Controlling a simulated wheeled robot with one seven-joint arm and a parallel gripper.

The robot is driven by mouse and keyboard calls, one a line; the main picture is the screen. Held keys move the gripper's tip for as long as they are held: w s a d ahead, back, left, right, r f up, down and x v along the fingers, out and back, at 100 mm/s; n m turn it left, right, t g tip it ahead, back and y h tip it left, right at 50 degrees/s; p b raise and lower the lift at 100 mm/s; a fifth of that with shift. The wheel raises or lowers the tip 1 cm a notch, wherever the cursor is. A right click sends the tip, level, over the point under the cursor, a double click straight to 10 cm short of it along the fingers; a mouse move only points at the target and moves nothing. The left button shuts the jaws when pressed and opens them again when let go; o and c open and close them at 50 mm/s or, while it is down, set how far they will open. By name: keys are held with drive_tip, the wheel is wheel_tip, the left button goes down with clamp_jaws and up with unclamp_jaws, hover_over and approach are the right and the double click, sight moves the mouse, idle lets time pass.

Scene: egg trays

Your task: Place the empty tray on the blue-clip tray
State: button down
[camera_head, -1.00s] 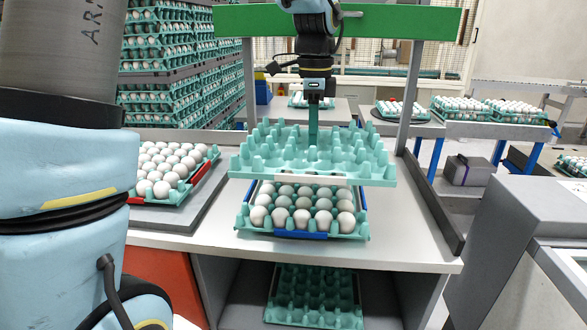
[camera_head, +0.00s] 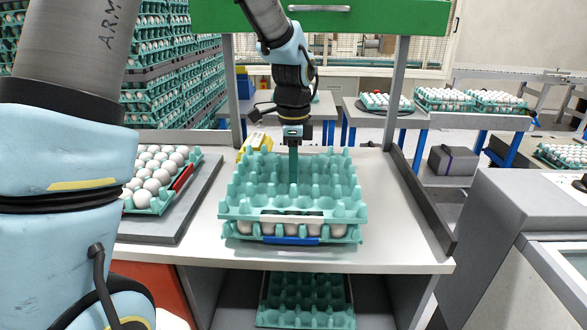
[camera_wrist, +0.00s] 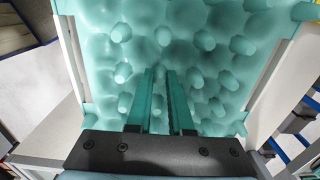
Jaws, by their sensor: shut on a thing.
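The empty tray (camera_head: 345,212) is a teal tray with rows of pegs and a white clip on its front edge. It lies level right over the blue-clip tray (camera_head: 336,236), whose blue clip and front row of white eggs show below it. The two look lined up; I cannot tell whether the empty tray rests on the eggs or hangs just above them. My gripper (camera_head: 293,178) points down into the middle of the empty tray and is shut on it. In the wrist view, the gripper fingers (camera_wrist: 166,78) reach in among the pegs of the empty tray (camera_wrist: 215,60).
A red-clip tray of eggs (camera_head: 140,201) stands on a grey surface at the left. Another empty teal tray (camera_head: 305,300) sits on the shelf below. A yellow object (camera_head: 253,143) lies behind the trays. A dark rail (camera_head: 420,205) borders the right side.

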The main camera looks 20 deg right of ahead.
drive_tip(key=c, duration=0.8)
unclamp_jaws()
wheel_tip(320, 180, up, 12)
drive_tip(key=shift+b, duration=0.7)
drive_tip(key=w+a+f+n, duration=0.1)
drive_tip(key=a+f+n, duration=0.2)
drive_tip(key=a+n, duration=0.3)
drive_tip(key=w+a+f+n, duration=0.1)
drive_tip(key=a+f+n, duration=0.2)
drive_tip(key=a, duration=0.6)
drive_tip(key=s+a+f+n, duration=0.2)
drive_tip(key=a+n, duration=0.2)
drive_tip(key=a, duration=0.1)
drive_tip(key=s+a+f+n+t, duration=0.1)
drive_tip(key=s+a+f+n, duration=0.1)
drive_tip(key=a+n, duration=0.2)
drive_tip(key=s+a+f+n, duration=0.2)
drive_tip(key=a+f+n, duration=0.1)
drive_tip(key=a+n, duration=0.2)
drive_tip(key=shift+a+f+t, duration=0.1)
drive_tip(key=shift+a+t, duration=0.2)
drive_tip(key=shift+a, duration=0.3)
